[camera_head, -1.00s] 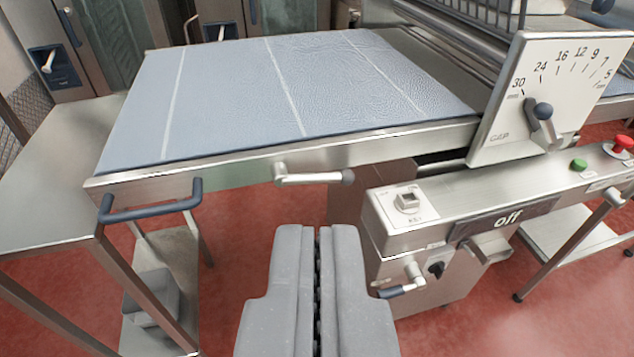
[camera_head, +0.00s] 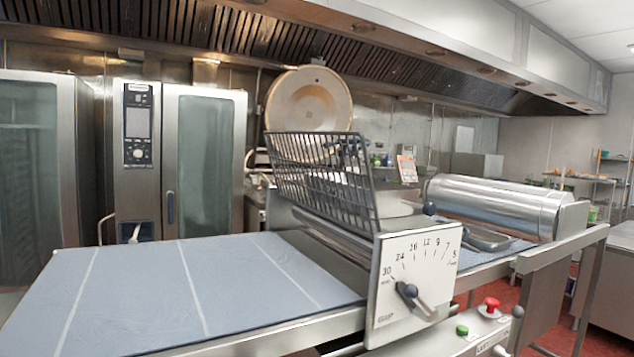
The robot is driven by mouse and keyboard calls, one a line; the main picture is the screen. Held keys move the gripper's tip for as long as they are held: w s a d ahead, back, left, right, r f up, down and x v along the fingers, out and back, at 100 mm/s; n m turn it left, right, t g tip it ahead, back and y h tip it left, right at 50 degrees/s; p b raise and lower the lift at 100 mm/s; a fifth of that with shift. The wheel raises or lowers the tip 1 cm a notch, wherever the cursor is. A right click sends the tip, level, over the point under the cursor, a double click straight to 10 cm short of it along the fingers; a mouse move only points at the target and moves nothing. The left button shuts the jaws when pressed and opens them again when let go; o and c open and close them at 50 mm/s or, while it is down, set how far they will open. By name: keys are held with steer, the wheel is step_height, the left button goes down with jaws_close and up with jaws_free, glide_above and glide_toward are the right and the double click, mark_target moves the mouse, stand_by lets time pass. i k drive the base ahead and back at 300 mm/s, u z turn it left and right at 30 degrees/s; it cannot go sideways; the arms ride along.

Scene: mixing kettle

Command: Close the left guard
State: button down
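The left guard (camera_head: 318,178) is a dark wire grid on the left side of the sheeter's middle section. It stands raised and tilted above the inner end of the blue-grey left belt (camera_head: 150,290), with a gap between its upper edge and the belt. Its lower edge meets the steel body beside the white gap dial plate (camera_head: 412,275). Some of its far side is hard to make out against the background. My gripper is not in this view.
The dial's dark lever (camera_head: 409,290), a green button (camera_head: 462,330) and a red button (camera_head: 491,304) are at the front. A steel roller (camera_head: 498,206) and a tray (camera_head: 478,238) are on the right. Ovens (camera_head: 205,155) and a round lid (camera_head: 308,100) stand behind.

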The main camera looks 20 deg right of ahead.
mark_target(358, 144)
steer(key=k, duration=0.7)
steer(key=z, duration=1.4)
steer(key=i, duration=2.55)
steer(key=u, duration=1.85)
steer(key=k, duration=0.4)
